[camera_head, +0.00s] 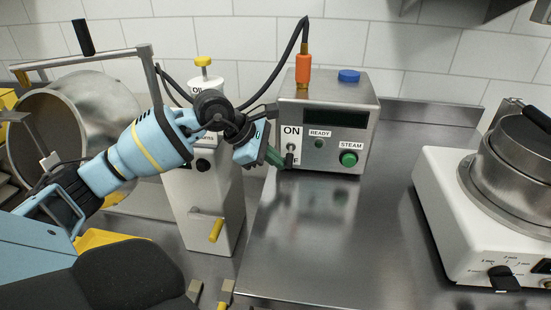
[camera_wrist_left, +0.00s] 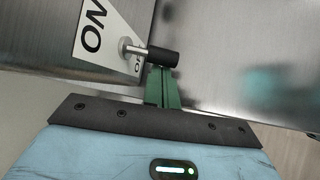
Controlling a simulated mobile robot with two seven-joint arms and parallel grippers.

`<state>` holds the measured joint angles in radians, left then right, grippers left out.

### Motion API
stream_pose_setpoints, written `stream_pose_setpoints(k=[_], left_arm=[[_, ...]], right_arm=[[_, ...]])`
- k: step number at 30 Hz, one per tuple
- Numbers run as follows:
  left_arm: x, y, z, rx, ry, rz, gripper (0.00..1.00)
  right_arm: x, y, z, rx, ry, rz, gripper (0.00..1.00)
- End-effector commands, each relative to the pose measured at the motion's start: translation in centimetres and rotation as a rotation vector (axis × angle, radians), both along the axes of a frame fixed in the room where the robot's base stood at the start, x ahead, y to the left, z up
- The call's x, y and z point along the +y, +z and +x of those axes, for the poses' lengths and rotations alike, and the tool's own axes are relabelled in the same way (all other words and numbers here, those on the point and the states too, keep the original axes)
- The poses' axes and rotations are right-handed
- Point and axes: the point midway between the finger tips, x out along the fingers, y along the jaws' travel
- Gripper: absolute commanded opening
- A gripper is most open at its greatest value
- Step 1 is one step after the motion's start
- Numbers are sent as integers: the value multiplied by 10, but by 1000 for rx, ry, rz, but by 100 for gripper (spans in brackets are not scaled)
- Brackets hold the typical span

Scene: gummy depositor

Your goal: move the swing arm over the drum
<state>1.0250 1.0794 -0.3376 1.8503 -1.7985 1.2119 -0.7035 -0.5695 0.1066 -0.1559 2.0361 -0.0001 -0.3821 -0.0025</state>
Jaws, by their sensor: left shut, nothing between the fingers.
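The drum (camera_head: 113,105) is a tilted steel pan at the left with its mouth facing left. The swing arm (camera_head: 115,54) is a thin grey metal bar with an upright black handle (camera_head: 83,37); in the head view it crosses above the drum's upper edge. My left gripper (camera_head: 278,159) is shut and empty, away from the swing arm, at the front of the steel control box. In the left wrist view its green fingertips (camera_wrist_left: 162,85) are close together just below the black-tipped ON switch lever (camera_wrist_left: 160,57); I cannot tell if they touch. My right gripper is not in view.
The control box (camera_head: 345,115) carries a green STEAM button (camera_head: 349,159), an orange plug and a blue cap. A white dispenser (camera_head: 213,195) with yellow handles stands behind my left arm. A white cooker (camera_head: 448,185) stands right. The steel counter between is clear.

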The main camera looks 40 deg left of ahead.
Motion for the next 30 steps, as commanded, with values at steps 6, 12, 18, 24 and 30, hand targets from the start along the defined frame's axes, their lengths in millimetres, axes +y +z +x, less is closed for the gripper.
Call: stream_pose_setpoints(k=[6,12,18,24,30], left_arm=[[0,4,0,34,0,-23,0],[-1,6,0,71,0,-47,0],[-1,8,-1,114,0,-73,0],[-2,14,-1,185,0,-120,0],[-2,17,-1,254,-1,-163,0]], right_arm=[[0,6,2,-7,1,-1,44],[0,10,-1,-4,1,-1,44],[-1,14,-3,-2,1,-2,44],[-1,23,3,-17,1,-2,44],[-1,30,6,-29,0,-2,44]])
